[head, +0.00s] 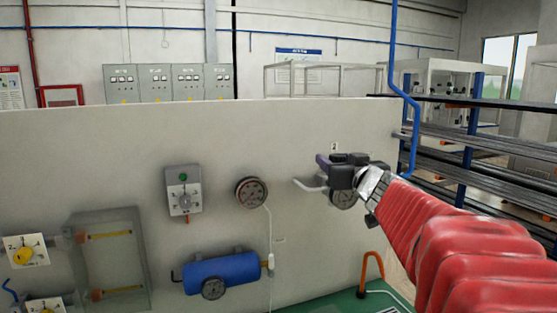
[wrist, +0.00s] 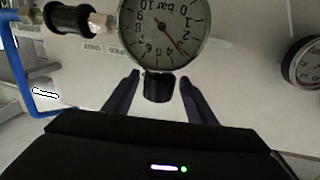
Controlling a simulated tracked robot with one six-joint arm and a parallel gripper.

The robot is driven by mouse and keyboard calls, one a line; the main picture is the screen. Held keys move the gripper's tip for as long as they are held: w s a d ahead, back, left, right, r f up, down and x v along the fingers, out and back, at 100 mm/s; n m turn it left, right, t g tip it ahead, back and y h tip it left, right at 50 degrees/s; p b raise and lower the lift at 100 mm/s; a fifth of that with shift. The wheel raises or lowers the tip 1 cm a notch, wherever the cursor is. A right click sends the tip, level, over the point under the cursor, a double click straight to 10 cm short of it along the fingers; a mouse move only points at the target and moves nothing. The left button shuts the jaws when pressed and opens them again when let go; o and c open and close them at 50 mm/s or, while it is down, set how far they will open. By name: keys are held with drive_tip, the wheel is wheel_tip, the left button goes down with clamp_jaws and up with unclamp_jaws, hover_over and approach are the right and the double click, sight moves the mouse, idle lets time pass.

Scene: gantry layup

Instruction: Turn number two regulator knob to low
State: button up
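My gripper (head: 326,172) is raised at the wall panel on the right, beside a round gauge (head: 344,197) that it partly hides. In the wrist view my gripper (wrist: 159,95) is open. Its two dark fingers stand on either side of a short black knob (wrist: 158,87), with gaps visible on both sides. The knob sits against a round bar gauge (wrist: 165,30), whose face appears turned over and whose needle is red. In the head view the knob is hidden. A small numbered plate (head: 334,147), too small to read surely, is above the gripper.
A second gauge (head: 250,192) hangs left of my gripper, also in the wrist view (wrist: 303,64). A grey switch box (head: 184,192), blue tank (head: 220,273) and yellow knob (head: 24,255) are further left. A blue pipe (head: 404,85) and pipe racks stand right.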

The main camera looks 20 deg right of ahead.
drive_tip(key=shift+d, duration=0.1)
drive_tip(key=c, duration=1)
drive_tip(key=shift+s+n+y, duration=0.1)
drive_tip(key=shift+n+y, duration=0.4)
drive_tip(key=shift+y, duration=0.3)
drive_tip(key=shift+d+n+y, duration=0.15)
drive_tip(key=shift+n+y, duration=0.75)
drive_tip(key=shift+y, duration=0.7)
drive_tip(key=n+y, duration=0.2)
drive_tip(key=y, duration=0.1)
drive_tip(key=n+g+y, duration=0.1)
drive_tip(key=n+y, duration=0.1)
drive_tip(key=y, duration=0.1)
drive_tip(key=shift+n+y, duration=0.3)
drive_tip(key=shift+y, duration=0.1)
drive_tip(key=n+g+y, duration=0.4)
drive_tip(key=y, duration=0.1)
drive_tip(key=shift+n+g+y, duration=1.4)
drive_tip(key=shift+n+g, duration=0.2)
drive_tip(key=shift+g, duration=0.2)
drive_tip(key=shift+a+r+n+g+y, duration=0.2)
drive_tip(key=shift+n+g+y, duration=0.4)
drive_tip(key=shift+g, duration=0.4)
